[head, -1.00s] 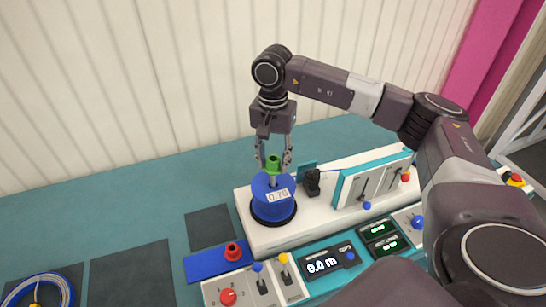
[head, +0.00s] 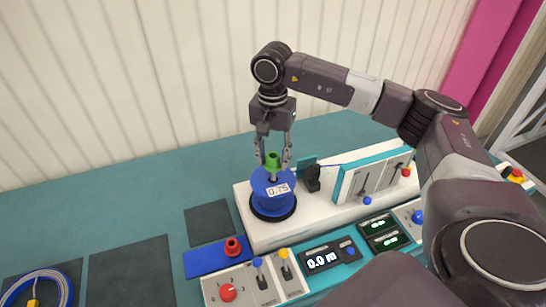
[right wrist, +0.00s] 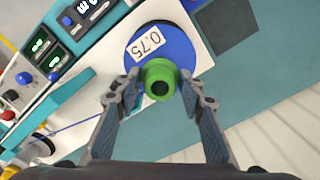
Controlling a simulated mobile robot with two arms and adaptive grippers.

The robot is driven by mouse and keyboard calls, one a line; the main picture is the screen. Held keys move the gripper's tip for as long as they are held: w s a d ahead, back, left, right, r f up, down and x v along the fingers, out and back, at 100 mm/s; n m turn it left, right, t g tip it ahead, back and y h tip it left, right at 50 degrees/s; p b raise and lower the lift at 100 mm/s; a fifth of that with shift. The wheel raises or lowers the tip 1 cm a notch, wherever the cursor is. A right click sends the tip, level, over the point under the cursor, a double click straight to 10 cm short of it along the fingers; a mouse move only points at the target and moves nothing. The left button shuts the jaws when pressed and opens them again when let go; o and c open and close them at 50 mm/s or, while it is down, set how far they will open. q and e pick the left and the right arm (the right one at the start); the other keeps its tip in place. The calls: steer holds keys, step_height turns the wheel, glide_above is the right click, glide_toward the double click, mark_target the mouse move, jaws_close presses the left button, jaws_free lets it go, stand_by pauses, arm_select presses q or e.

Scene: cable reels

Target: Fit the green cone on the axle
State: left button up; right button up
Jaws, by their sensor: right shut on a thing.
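The green cone (head: 273,161) is between the fingers of my right gripper (head: 273,158), directly above the blue reel (head: 272,194) labelled 0.75. In the right wrist view the green cone (right wrist: 160,80) shows its round bore, and my right gripper (right wrist: 158,95) is shut on it. The axle is mostly hidden by the cone; a thin grey piece shows just under it at the reel's top. I cannot tell how deep the cone sits. The blue reel also shows in the right wrist view (right wrist: 180,47), standing on a black disc. My left gripper is out of view.
A red cone-like piece (head: 233,249) stands on a blue mat (head: 206,262) at the front. A white machine base (head: 259,237) carries the reel, a black guide (head: 313,178) and a lever panel. A switch box with a red knob (head: 228,292) lies in front.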

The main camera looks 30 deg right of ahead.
steer(key=shift+f, duration=0.15)
steer(key=shift+f+b, duration=0.5)
steer(key=shift+b, duration=0.1)
steer(key=shift+f, duration=0.2)
stand_by(0.5)
steer(key=shift+f+b, duration=0.75)
steer(key=shift+b, duration=0.1)
steer(key=shift+f, duration=0.25)
steer(key=shift+f+b, duration=0.3)
steer(key=shift+b, duration=0.2)
